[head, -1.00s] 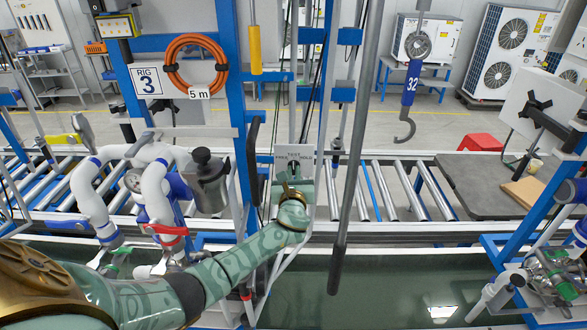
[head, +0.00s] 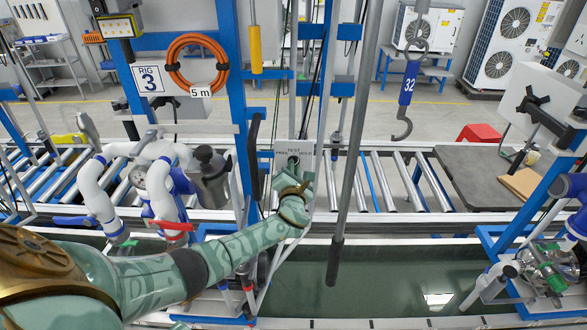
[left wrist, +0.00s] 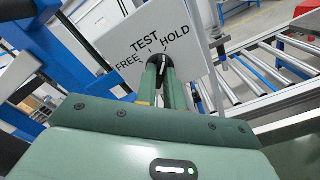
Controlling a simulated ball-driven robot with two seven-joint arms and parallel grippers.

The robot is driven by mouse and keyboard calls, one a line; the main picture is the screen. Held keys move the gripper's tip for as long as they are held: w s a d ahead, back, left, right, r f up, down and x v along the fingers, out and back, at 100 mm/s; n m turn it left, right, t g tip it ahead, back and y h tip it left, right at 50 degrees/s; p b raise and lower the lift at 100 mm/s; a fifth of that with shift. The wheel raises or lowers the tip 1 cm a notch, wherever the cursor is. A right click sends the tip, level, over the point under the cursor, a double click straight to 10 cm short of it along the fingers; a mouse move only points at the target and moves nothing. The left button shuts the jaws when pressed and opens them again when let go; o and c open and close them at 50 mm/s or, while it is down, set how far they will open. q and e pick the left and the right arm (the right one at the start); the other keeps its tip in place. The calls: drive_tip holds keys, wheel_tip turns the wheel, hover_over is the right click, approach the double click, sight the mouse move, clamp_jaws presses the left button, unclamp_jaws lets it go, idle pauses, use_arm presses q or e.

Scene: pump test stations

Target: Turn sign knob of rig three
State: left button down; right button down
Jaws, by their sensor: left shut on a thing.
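The rig three plate (head: 150,79) hangs on a blue frame in the head view. Right of it is a small grey sign (head: 308,148), which shows close up in the left wrist view (left wrist: 110,42) with the words TEST, FREE and HOLD. Its black knob (left wrist: 163,62) has a white pointer line and sits below the words; the pointer's exact setting is hard to tell. My left gripper (head: 293,167) is at the sign, its green fingers (left wrist: 166,80) shut on the knob and partly hiding it. My right gripper is not in view.
A grey pole (head: 352,150) hangs just right of my left forearm. An orange hose coil (head: 171,62) and white pipes (head: 92,195) are on the left. Rollers (head: 385,185) run behind; a water tank (head: 400,275) lies below.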

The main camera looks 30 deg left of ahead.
use_arm(q)
drive_tip(key=shift+m, duration=0.4)
drive_tip(key=c, duration=1.5)
unclamp_jaws()
drive_tip(key=b+v, duration=0.1)
drive_tip(key=v, duration=1.5)
drive_tip(key=shift+d, duration=0.2)
drive_tip(key=shift+s+f, duration=0.1)
